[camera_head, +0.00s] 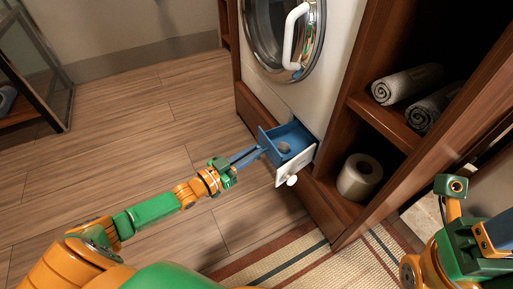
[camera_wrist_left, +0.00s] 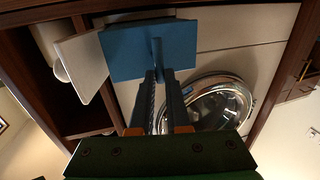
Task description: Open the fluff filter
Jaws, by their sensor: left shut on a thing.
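The fluff filter (camera_head: 297,137) is a blue box with a white front and a round white knob (camera_head: 291,180). It sticks out from the low front of the white washing machine (camera_head: 309,85). A blue panel (camera_head: 267,147) stands at its left side; this blue face (camera_wrist_left: 127,50) fills the top of the left wrist view, beside the white front (camera_wrist_left: 82,62). My left gripper (camera_head: 252,154) is shut on a thin blue tab (camera_wrist_left: 157,52) of that panel. My right arm (camera_head: 470,240) is at the lower right; its fingertips are not clear.
A wooden shelf unit right of the machine holds rolled towels (camera_head: 407,84) and a toilet roll (camera_head: 359,178). The round glass door (camera_head: 283,38) is above the filter. A striped rug (camera_head: 300,254) lies below; wood floor (camera_head: 130,110) is clear at left.

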